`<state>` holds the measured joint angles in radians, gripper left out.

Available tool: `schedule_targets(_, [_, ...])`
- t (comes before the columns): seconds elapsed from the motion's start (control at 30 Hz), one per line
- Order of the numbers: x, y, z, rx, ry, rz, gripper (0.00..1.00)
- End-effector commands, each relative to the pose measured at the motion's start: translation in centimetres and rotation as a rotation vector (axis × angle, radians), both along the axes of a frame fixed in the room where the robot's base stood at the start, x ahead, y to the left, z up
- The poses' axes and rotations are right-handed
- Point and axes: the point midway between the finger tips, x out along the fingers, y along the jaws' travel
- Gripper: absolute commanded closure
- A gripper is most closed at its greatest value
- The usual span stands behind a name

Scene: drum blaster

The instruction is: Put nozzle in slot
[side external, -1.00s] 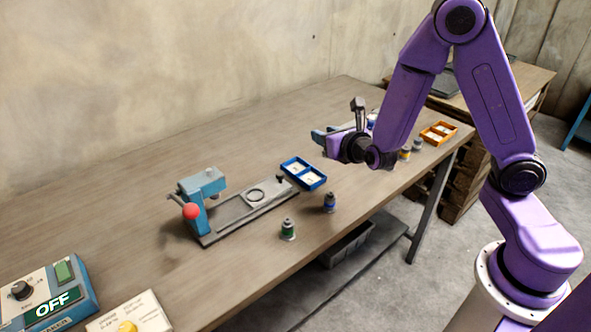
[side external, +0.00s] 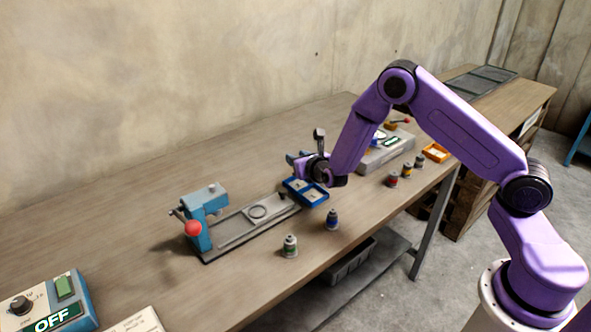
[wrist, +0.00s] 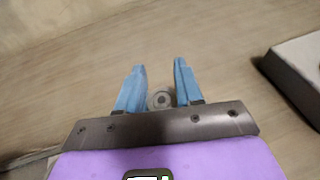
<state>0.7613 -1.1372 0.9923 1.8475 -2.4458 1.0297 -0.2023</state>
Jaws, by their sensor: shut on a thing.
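My gripper (side external: 296,158) is in the air above the workbench, beside and behind the blue tray (side external: 318,202) in the side view. In the wrist view, its two blue fingers (wrist: 161,72) are shut on a small round grey piece with a dark centre, which looks like the nozzle (wrist: 161,99). The side view does not show the nozzle clearly. The blue tray has two compartments with pale labels. A grey fixture plate with a round ring (side external: 257,212) lies left of the tray. I cannot tell which place is the slot.
A blue press with a red knob (side external: 193,228) stands at the plate's left end. Green-banded (side external: 290,247) and blue-banded (side external: 332,220) bottles stand in front. A grey unit (side external: 385,152), several small bottles and an orange tray (side external: 436,152) are right. The bench behind is mostly clear.

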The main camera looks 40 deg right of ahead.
Motion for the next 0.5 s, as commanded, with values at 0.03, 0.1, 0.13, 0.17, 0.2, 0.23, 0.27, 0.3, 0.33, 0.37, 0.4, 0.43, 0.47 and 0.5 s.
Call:
schedule_targets(0.03, [0.4,0.0,-0.4,0.0,-0.002,0.0,1.0])
schedule_targets(0.1, [0.6,0.0,-0.6,0.0,-0.003,0.0,1.0])
schedule_targets(0.13, [0.7,0.0,-0.7,0.0,-0.002,0.0,1.0])
schedule_targets(0.17, [0.8,0.0,-0.8,0.0,-0.002,0.0,1.0])
schedule_targets(0.2, [1.0,0.0,-1.1,0.0,-0.002,0.0,1.0])
schedule_targets(0.23, [1.1,0.0,-1.3,0.0,-0.003,0.0,1.0])
schedule_targets(0.27, [1.3,0.0,-1.6,0.0,-0.002,0.0,1.0])
schedule_targets(0.3, [1.3,0.0,-2.2,-0.001,0.0,0.0,1.0])
schedule_targets(0.33, [1.3,0.0,-2.6,-0.001,0.0,0.0,1.0])
schedule_targets(0.37, [1.2,0.0,-3.0,-0.002,0.001,0.001,1.0])
schedule_targets(0.4, [1.3,0.0,-3.4,-0.001,0.0,0.0,1.0])
schedule_targets(0.43, [1.3,0.0,-3.7,0.0,-0.001,0.0,1.0])
schedule_targets(0.47, [1.3,0.0,-4.0,0.0,-0.001,0.0,1.0])
schedule_targets(0.5, [1.3,0.0,-4.2,0.0,-0.002,0.0,1.0])
